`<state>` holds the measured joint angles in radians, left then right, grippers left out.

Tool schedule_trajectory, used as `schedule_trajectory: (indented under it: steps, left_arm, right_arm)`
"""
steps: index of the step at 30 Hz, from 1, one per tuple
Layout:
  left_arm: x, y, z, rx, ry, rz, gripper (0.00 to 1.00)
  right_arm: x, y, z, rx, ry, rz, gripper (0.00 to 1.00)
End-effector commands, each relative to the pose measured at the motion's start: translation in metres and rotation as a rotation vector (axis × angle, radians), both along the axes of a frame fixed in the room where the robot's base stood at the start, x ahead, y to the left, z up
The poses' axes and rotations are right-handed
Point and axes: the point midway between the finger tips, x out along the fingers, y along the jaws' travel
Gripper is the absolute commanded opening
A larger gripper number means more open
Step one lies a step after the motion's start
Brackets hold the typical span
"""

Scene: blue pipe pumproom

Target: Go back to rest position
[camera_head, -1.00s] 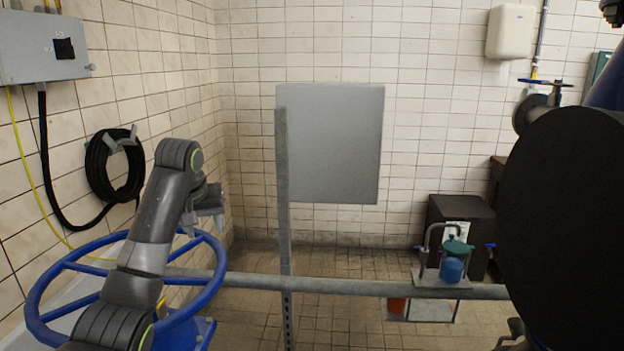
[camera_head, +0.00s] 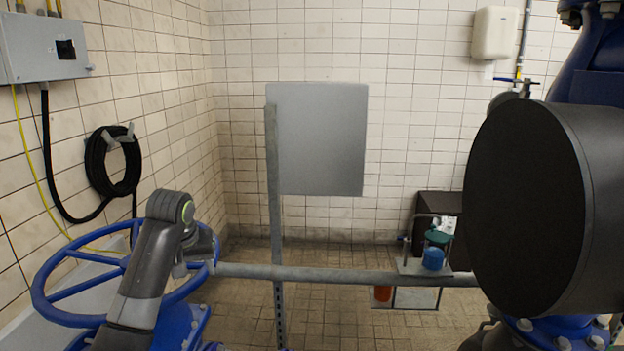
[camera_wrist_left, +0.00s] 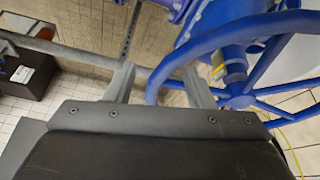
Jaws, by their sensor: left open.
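My left arm comes in at the lower left of the head view, in front of the blue handwheel (camera_head: 60,316). My left gripper (camera_head: 192,262) is beside the wheel's right side, partly hidden by my own wrist. In the left wrist view the gripper (camera_wrist_left: 160,84) is open, its two fingers apart with nothing held. My right gripper is not in view.
A grey rail (camera_head: 330,273) crosses ahead, with an upright post (camera_head: 275,230) and a grey panel (camera_head: 322,140). A small shelf (camera_head: 424,268) holds a blue-green container (camera_head: 433,257). A large black disc (camera_head: 525,205) on blue piping blocks the right.

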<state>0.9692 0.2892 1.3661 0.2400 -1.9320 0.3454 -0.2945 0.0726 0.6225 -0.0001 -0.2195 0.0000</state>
Motion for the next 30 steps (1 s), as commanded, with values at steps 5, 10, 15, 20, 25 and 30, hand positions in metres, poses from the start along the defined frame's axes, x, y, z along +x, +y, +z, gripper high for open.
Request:
schedule_trajectory:
  steps: [5,10,15,20,25,30]
  left_arm:
    - [-0.025,0.007,-0.054,0.015,0.013,-0.019,0.49]
    - [-0.069,0.016,-0.119,0.035,0.025,-0.048,0.49]
    - [-0.125,0.024,-0.175,0.051,0.034,-0.072,0.49]
    - [-0.185,0.03,-0.214,0.066,0.042,-0.09,0.49]
    - [-0.253,0.036,-0.243,0.083,0.052,-0.102,0.49]
    - [-0.323,0.041,-0.256,0.104,0.06,-0.11,0.49]
  right_arm:
    - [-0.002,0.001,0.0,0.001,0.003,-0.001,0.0]
    - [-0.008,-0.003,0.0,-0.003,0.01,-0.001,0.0]
    - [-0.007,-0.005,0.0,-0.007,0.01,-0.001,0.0]
    - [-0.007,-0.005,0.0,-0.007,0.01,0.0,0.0]
    - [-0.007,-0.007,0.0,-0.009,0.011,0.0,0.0]
    - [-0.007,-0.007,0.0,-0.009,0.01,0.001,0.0]
